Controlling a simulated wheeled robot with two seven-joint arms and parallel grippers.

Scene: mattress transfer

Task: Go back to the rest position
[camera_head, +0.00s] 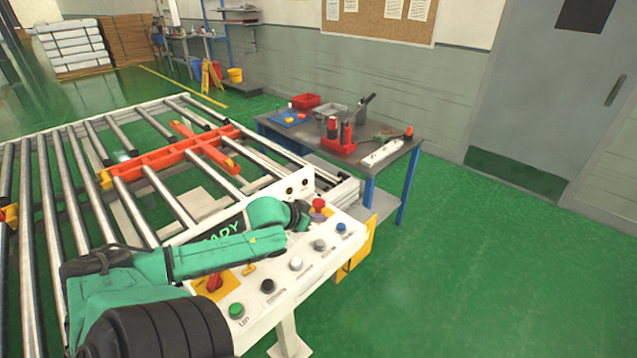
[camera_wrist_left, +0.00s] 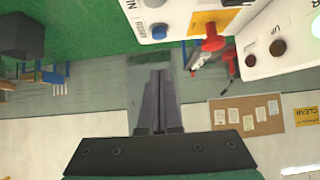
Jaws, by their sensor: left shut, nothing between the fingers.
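My left arm (camera_head: 225,253) comes in from the left and reaches over the white control panel (camera_head: 318,258). My left gripper shows in the left wrist view (camera_wrist_left: 157,74), with its two dark fingers together and nothing between them. In the head view its fingers are hidden or too small to make out, near the panel's far side. The panel has several buttons, among them a green one (camera_head: 236,310), a blue one (camera_head: 341,227) and a red one (camera_head: 318,204). A red switch (camera_head: 214,282) sits on a yellow plate. My right gripper is in neither view.
A roller conveyor (camera_head: 60,200) with an orange cross-shaped frame (camera_head: 160,158) lies behind my arm. A workbench (camera_head: 395,157) with tools and trays stands beyond the panel. The green floor at the right is clear, up to a grey door (camera_head: 550,110).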

